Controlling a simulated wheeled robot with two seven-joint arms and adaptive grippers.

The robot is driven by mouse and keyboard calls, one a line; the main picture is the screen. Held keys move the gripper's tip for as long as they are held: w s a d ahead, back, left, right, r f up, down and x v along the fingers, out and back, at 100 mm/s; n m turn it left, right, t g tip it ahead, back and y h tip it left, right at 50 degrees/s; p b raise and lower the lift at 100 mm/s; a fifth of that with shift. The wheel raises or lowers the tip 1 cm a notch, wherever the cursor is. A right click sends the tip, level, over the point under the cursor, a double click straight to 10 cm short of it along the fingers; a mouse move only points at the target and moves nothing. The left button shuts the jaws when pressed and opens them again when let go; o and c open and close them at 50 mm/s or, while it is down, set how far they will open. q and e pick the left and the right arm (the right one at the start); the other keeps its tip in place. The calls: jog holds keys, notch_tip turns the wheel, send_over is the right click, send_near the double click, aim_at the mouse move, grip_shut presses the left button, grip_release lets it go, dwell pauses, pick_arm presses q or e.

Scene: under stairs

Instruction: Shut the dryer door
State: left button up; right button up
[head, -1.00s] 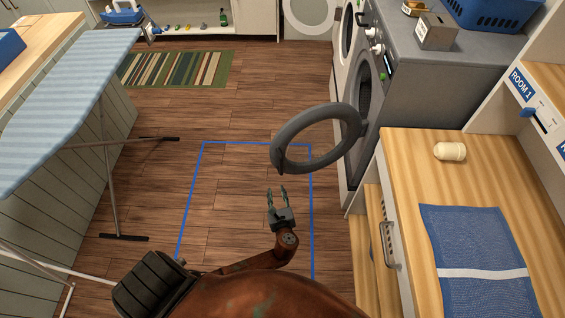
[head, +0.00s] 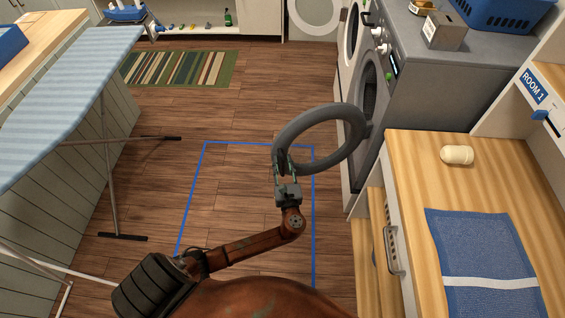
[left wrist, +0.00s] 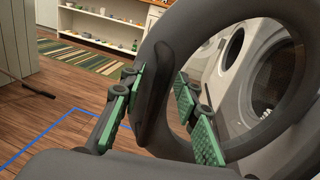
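The dryer door (head: 292,128) is a dark grey ring, standing open from the front of the grey dryer (head: 432,85). It also shows large in the left wrist view (left wrist: 154,60). My left gripper (head: 286,165) is at the door's free edge. In the left wrist view its green-padded fingers (left wrist: 150,105) stand apart on either side of the door's rim and handle area. A gap shows beside the rim, so the fingers look open. Whether either finger touches the door I cannot tell. My right gripper is not in view.
A wooden counter (head: 410,160) with a cream bottle (head: 457,155) and a blue cloth (head: 480,240) stands at the right. An ironing board (head: 75,85) stands at the left. The floor inside the blue outline (head: 235,200) is clear.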

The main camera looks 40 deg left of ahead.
pick_arm(q)
jog(key=shift+c, duration=0.6)
grip_shut()
